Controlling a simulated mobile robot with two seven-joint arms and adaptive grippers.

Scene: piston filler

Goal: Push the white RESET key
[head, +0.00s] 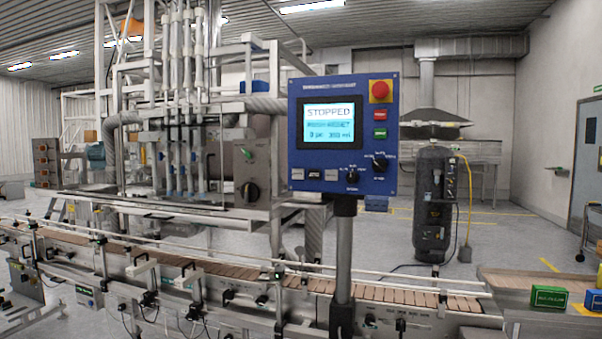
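A blue control panel (343,134) stands upright on a grey post (343,262) near the middle of the head view. Its lit screen (332,126) reads STOPPED, with smaller lines below. Under the screen sits a row of small keys: a pale key at the left (297,174), a dark key (315,175) in the middle and another pale key (331,174) at the right. Their lettering is too small to read, so I cannot tell which one is RESET. Neither of my grippers is in view.
The panel also carries a red mushroom button (380,90), a red key (380,115), a green key (380,133) and black knobs (379,161). A green box (549,297) sits at the right.

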